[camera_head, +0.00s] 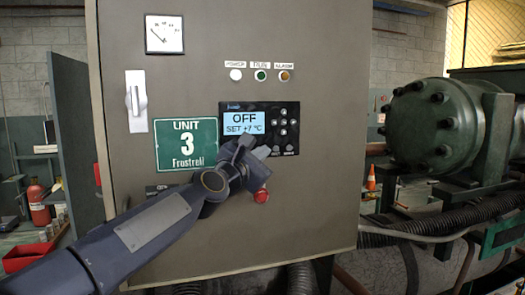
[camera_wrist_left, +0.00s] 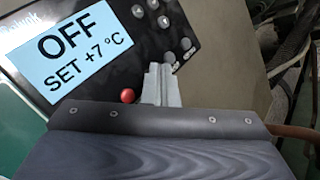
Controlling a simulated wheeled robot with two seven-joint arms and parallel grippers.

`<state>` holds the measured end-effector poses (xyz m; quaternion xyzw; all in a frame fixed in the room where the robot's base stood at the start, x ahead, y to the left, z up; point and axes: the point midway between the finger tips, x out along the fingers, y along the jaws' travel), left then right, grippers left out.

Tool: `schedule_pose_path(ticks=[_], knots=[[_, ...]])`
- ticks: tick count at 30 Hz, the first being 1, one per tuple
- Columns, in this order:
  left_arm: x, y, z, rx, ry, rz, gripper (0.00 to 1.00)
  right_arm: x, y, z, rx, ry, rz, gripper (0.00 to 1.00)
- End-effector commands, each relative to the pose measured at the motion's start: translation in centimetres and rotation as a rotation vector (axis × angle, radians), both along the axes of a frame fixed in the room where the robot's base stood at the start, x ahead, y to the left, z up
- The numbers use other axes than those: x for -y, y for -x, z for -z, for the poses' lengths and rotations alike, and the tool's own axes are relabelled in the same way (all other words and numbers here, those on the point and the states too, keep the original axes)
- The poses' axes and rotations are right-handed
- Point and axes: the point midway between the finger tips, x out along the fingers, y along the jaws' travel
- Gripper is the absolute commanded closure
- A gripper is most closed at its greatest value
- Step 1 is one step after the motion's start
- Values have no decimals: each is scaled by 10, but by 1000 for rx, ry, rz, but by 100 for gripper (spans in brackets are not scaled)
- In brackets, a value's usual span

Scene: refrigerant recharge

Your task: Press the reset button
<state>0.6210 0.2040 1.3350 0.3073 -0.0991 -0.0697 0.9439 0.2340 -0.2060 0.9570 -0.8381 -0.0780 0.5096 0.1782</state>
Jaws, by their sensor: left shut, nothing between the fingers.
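The control panel (camera_head: 290,113) is black, with a lit display (camera_head: 244,123) reading OFF and SET +7 °C. Round grey keys sit to the display's right, and lower keys (camera_head: 289,147) have small labels too blurred to read surely. I cannot tell which key is the reset button. My left gripper (camera_head: 262,152) is shut and empty at the panel's lower edge; contact is unclear. In the left wrist view its fingers (camera_wrist_left: 160,75) point at the panel's lower keys (camera_wrist_left: 170,57), partly covering that area. My right gripper is not in view.
A red knob (camera_head: 261,196) sticks out of the cabinet just below my left gripper. Three indicator lamps (camera_head: 260,75) are above the panel. A green compressor (camera_head: 430,125) stands at right.

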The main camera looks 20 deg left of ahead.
Motion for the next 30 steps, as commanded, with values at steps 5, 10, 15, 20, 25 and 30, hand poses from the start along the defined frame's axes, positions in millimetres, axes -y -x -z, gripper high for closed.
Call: schedule_pose_path(ticks=[5,10,15,20,25,30], knots=[[3,6,-1,0,0,0,100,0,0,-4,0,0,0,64],[7,12,-1,-1,1,0,100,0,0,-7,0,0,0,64],[8,12,0,-1,0,-1,100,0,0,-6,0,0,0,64],[9,13,0,0,0,0,100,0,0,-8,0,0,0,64],[17,25,-3,0,0,3,100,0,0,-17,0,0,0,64],[27,39,-3,-1,1,2,100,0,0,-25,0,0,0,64]])
